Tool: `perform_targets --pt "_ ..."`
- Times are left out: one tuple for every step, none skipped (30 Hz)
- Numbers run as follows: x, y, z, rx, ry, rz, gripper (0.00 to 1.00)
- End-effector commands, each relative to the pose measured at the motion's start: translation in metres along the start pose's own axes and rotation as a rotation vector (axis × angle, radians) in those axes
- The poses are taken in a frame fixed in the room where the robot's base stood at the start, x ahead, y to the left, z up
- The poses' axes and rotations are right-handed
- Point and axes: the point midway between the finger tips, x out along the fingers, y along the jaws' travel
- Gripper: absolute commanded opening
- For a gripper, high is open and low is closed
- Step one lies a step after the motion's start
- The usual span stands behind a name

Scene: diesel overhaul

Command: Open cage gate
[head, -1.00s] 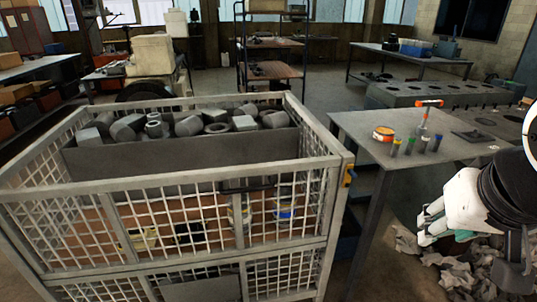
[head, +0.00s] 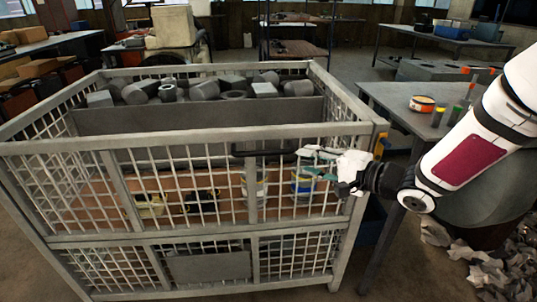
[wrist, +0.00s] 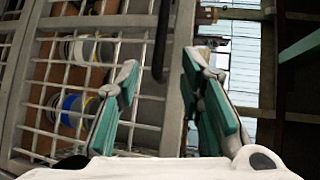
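The grey wire-mesh cage gate (head: 112,190) forms the front of the cage (head: 342,93) and stands upright, flush with its frame. A black bar handle (head: 265,150) sits near the gate's top rail; in the wrist view the handle (wrist: 162,40) runs vertically. My gripper (head: 312,163) is just right of the handle, in front of the gate. Its teal-padded fingers (wrist: 160,75) are apart and empty, with the handle's end showing between and beyond them. Contact with the handle is not visible. An orange latch piece (head: 379,146) is on the cage's right post, beside my wrist.
Grey metal parts (head: 200,90) fill a bin at the cage's back. Blue-and-white cans (head: 302,184) stand inside behind the mesh. A workbench (head: 385,97) with an orange tape-like roll (head: 422,103) stands close on the right. Crumpled scraps (head: 480,265) lie at lower right.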

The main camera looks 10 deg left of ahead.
Motion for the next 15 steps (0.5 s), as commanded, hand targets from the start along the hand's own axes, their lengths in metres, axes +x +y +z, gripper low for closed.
perform_targets --pt "0.004 0.006 0.004 0.047 -0.034 -0.026 0.35" --pt "0.005 0.006 0.007 0.068 -0.051 -0.041 0.35" --pt "0.006 0.007 0.01 0.089 -0.068 -0.054 0.35" --pt "0.007 0.007 0.011 0.101 -0.078 -0.061 0.35" --pt "0.008 0.007 0.013 0.109 -0.084 -0.066 0.35" --pt "0.01 0.006 0.014 0.114 -0.09 -0.07 0.35" --pt "0.012 0.006 0.014 0.116 -0.092 -0.072 0.35" --pt "0.014 0.005 0.015 0.116 -0.093 -0.072 0.35" --pt "0.018 0.005 0.015 0.115 -0.093 -0.072 0.35" --pt "0.022 0.005 0.015 0.115 -0.093 -0.072 0.35" --pt "0.026 0.005 0.016 0.115 -0.093 -0.072 0.35" --pt "0.033 0.004 0.017 0.114 -0.095 -0.072 0.35" --pt "0.038 0.004 0.018 0.114 -0.094 -0.072 0.35" --pt "0.044 0.004 0.018 0.114 -0.093 -0.072 0.35" --pt "0.052 0.004 0.019 0.113 -0.094 -0.071 0.35"
